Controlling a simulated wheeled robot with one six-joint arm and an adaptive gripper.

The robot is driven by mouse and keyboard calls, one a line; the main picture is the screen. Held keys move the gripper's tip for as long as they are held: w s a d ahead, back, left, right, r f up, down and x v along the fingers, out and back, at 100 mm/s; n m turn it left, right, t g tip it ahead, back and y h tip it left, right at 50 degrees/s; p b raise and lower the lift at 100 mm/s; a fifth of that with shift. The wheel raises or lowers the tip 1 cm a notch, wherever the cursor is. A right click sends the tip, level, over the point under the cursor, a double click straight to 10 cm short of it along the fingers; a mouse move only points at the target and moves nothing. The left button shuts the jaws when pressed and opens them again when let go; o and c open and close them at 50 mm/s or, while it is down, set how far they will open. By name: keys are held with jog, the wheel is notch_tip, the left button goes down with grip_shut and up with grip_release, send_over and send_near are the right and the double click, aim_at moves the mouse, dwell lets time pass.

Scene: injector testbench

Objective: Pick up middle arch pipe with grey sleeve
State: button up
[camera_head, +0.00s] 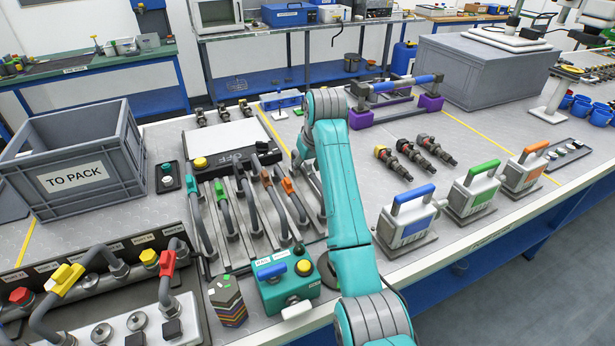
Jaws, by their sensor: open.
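Several arch pipes stand side by side in a rack (212,262) in the middle of the bench. My teal arm rises just right of the rack and bends at the top.
A grey TO PACK crate (123,150) stands at left. A teal control box (287,290) and a dark stacked block (228,312) are in front of the rack. Injectors (393,163) and handled units with blue, green and orange handles (408,222) stand at right.

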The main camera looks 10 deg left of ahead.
jog(key=shift+x, duration=1.25)
grip_shut()
jog(key=shift+r, duration=0.1)
